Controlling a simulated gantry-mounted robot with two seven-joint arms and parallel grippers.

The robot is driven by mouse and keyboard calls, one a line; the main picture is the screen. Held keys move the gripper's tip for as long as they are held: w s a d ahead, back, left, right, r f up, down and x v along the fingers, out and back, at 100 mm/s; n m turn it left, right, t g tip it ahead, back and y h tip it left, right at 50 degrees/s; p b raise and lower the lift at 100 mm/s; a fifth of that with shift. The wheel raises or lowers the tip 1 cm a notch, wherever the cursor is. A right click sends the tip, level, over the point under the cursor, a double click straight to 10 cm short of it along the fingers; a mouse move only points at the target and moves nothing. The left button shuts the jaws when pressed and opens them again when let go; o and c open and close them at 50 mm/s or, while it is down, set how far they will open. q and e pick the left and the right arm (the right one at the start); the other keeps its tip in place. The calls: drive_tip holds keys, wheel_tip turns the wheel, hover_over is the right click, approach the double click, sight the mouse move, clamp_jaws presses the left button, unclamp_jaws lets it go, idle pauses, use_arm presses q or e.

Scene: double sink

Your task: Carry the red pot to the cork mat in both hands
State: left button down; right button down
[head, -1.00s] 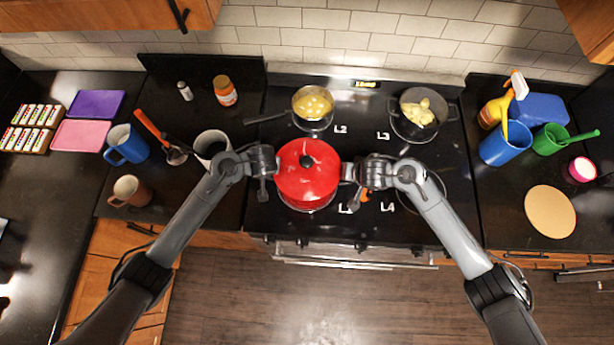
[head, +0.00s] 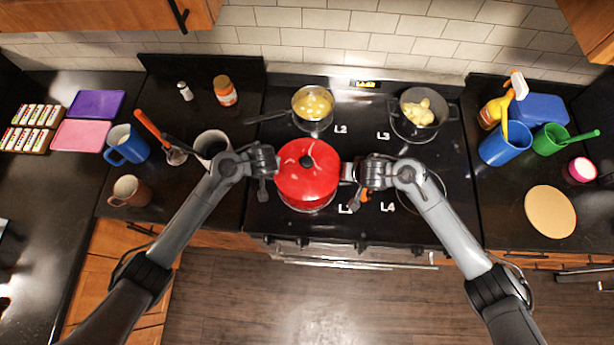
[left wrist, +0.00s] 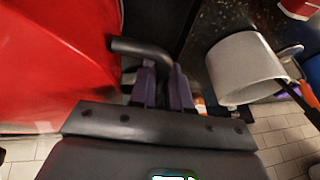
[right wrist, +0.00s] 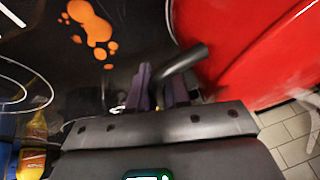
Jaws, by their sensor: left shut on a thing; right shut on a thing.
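The red pot (head: 306,182), with its lid and dark knob on, is at the front left of the stove. It fills the left of the left wrist view (left wrist: 50,60) and the upper right of the right wrist view (right wrist: 260,50). My left gripper (head: 268,162) is shut on the pot's left handle (left wrist: 143,48). My right gripper (head: 352,172) is shut on the right handle (right wrist: 184,60). The round tan cork mat (head: 550,211) lies bare on the right counter. Whether the pot touches the burner is hard to tell.
A pan of yellow food (head: 312,103) and a dark pot with pale pieces (head: 418,107) stand behind on the stove. A white canister (head: 212,146) is left of my left gripper. A blue pitcher (head: 504,144), green cup (head: 549,139) and pink jar (head: 581,169) stand behind the mat.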

idle(0.5)
use_arm(q)
drive_tip(key=shift+r, duration=0.2)
use_arm(e)
drive_tip(key=shift+w+r, duration=0.1)
drive_tip(key=shift+r, duration=0.15)
use_arm(q)
drive_tip(key=shift+r, duration=0.15)
use_arm(e)
drive_tip(key=shift+r, duration=0.15)
